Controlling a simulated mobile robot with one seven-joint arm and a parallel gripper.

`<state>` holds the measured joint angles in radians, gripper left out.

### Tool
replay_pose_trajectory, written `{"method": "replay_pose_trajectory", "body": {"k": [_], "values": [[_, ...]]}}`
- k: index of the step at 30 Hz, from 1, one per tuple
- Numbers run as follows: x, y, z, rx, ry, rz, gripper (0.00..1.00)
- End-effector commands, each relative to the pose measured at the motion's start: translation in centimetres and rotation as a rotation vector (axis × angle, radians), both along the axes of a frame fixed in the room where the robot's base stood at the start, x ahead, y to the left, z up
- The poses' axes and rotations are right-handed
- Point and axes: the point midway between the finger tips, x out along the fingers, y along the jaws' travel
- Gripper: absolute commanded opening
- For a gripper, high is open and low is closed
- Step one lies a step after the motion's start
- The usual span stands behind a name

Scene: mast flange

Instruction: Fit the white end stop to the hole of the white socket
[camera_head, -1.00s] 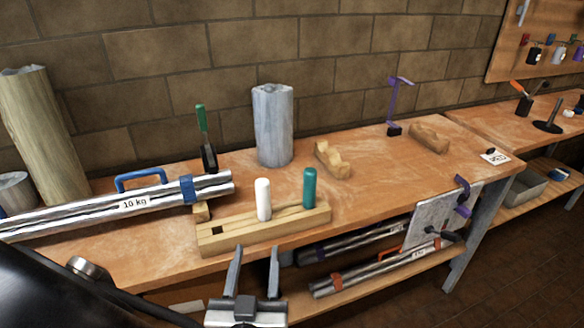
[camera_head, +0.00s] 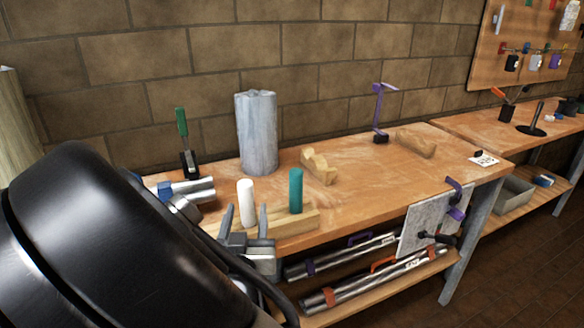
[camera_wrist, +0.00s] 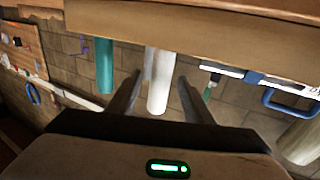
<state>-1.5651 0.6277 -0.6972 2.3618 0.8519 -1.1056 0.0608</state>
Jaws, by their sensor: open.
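The white end stop (camera_head: 246,196) appears to be the white peg standing upright in a wooden block (camera_head: 302,223), left of a teal peg (camera_head: 296,191). My gripper (camera_head: 246,208) is open just in front of the white peg. In the wrist view, which is upside down, the white peg (camera_wrist: 160,88) shows between my open fingers (camera_wrist: 160,76), with clear gaps on both sides. It does not look gripped. The teal peg (camera_wrist: 105,68) stands outside the fingers. I cannot pick out a white socket in either view.
A grey cylinder (camera_head: 257,132), a green-handled tool (camera_head: 183,130) and a carved wooden piece (camera_head: 318,168) stand behind the block. A purple stand (camera_head: 380,115) is further right. A grey plate (camera_head: 423,222) hangs at the bench front.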

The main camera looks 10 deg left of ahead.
Motion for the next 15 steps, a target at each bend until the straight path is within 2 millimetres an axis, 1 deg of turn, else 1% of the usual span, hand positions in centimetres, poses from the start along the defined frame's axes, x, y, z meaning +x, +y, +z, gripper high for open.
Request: {"method": "replay_pose_trajectory", "body": {"k": [1, 3, 6, 14, 15], "values": [[0.9, 0.2, -0.3, 0.000, -0.002, -0.001, 0.46], [1.9, 0.4, -0.1, 0.001, -0.002, 0.000, 0.46], [2.8, 0.5, -0.1, 0.001, -0.002, 0.000, 0.46], [3.1, 0.6, 0.0, 0.000, 0.000, 0.001, 0.46], [3.1, 0.6, 0.0, 0.000, 0.000, 0.001, 0.41]]}}
